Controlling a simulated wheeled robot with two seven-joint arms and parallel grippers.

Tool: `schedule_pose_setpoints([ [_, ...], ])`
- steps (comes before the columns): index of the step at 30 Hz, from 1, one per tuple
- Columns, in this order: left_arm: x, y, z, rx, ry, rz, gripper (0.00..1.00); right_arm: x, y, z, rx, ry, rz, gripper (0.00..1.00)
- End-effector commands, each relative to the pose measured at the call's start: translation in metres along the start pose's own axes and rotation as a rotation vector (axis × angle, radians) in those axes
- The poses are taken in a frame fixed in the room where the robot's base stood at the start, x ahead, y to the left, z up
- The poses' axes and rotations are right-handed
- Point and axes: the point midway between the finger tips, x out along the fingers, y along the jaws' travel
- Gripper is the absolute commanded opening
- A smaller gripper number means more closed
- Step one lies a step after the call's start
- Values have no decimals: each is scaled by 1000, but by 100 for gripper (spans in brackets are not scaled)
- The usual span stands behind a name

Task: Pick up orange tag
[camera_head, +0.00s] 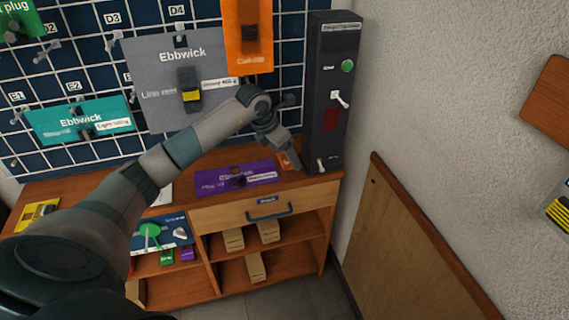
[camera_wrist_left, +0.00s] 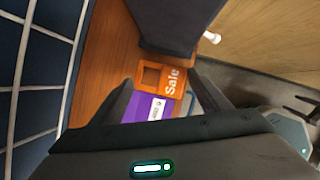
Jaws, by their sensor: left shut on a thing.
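The orange tag (camera_head: 284,160) is at the right end of the wooden counter, near the foot of the dark tower. In the left wrist view the orange tag (camera_wrist_left: 174,82) shows the word "Sale" and a square cut-out, and lies between my two fingers. My left gripper (camera_head: 294,161) reaches down to the counter and is shut on the tag. It also shows in the left wrist view (camera_wrist_left: 162,82). The tag looks level with or just above the counter; I cannot tell which. My right gripper is not in view.
A purple card (camera_head: 217,182) lies on the counter just left of the gripper. The dark tower (camera_head: 325,130) with a green button stands close on the right. A gridded wall with hanging cards, including a grey Ebbwick card (camera_head: 150,60), is behind. A drawer (camera_head: 270,208) is below.

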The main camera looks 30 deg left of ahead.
Motion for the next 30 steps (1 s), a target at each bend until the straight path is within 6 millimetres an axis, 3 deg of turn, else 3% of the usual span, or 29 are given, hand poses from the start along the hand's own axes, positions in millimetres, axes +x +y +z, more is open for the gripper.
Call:
schedule_pose_setpoints([
  [5,-30,1,14,2,-6,3,49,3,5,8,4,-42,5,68],
  [11,-32,-37,-2,6,-1,-1,49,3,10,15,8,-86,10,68],
  [18,-42,-96,-24,8,-3,-2,49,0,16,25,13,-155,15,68],
  [24,-50,-140,-40,6,-3,-2,49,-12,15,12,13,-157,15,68],
  [30,-55,-166,-50,2,-2,-1,49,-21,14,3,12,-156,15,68],
])
